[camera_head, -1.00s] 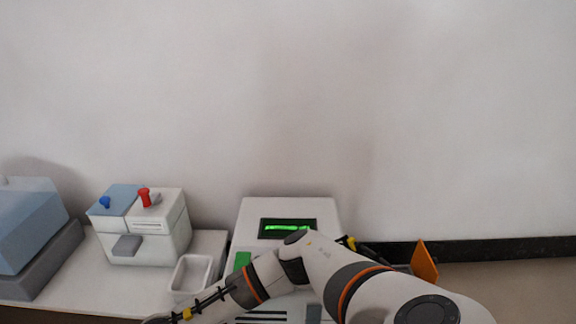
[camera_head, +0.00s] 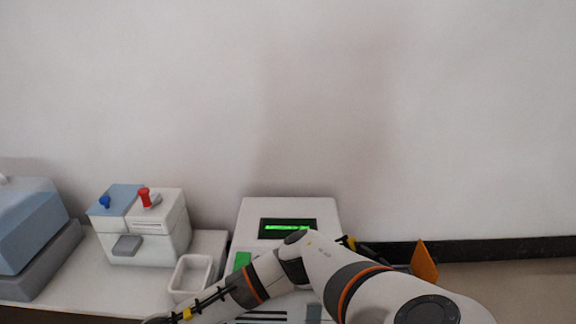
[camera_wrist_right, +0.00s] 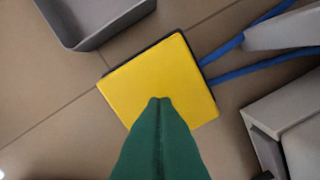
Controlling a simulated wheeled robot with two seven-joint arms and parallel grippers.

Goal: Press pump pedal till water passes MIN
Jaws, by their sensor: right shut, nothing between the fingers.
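A square yellow pedal (camera_wrist_right: 160,78) with a dark edge lies on the tiled floor in the right wrist view. Blue hoses (camera_wrist_right: 232,76) run from its right side. My right gripper (camera_wrist_right: 158,101), with green fingers, is shut and empty, its tips over the near-middle part of the pedal. I cannot tell whether the tips touch the pedal or whether it is pressed down. In the head view my right arm reaches down to the lower left, and its gripper is out of frame. No water level or MIN mark can be made out. My left gripper is not in view.
A grey open bin (camera_wrist_right: 97,27) stands beyond the pedal at upper left, with pale boxes (camera_wrist_right: 286,108) at right. On the counter are a white machine with a green display (camera_head: 287,228), a box with red and blue knobs (camera_head: 145,222), a white tray (camera_head: 192,275) and a blue-grey unit (camera_head: 30,225).

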